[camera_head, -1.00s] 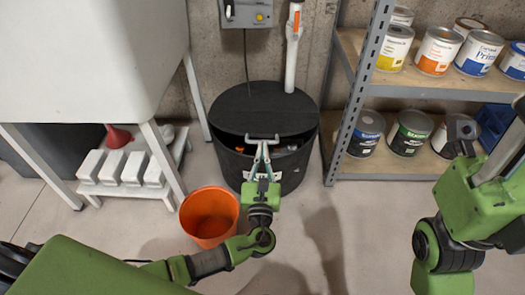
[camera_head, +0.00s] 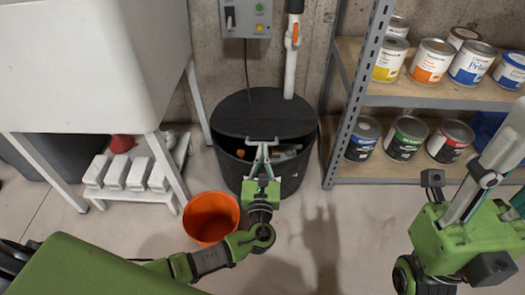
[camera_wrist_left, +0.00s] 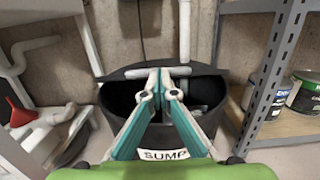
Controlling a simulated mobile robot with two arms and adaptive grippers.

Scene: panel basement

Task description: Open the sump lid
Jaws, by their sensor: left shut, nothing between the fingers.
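The sump (camera_head: 290,180) is a round black tub against the wall, with a "SUMP" label (camera_wrist_left: 165,155) on its front in the left wrist view. Its dark lid (camera_head: 262,108) is raised at the front edge, leaving an opening with items visible inside. The lid's pale handle (camera_head: 277,139) is on that front edge. My left gripper (camera_head: 263,147) is shut and empty, its fingertips at the handle; contact is unclear. In the left wrist view its fingers (camera_wrist_left: 159,76) meet in front of the lid. My right gripper (camera_head: 488,165) is at the right, partly out of frame.
An orange bucket (camera_head: 211,217) stands front left of the sump. A sink cabinet and low white rack (camera_head: 150,195) are left. A metal shelf (camera_head: 430,95) with paint cans is right. A control box (camera_head: 246,17) and white pipe (camera_head: 291,65) are behind.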

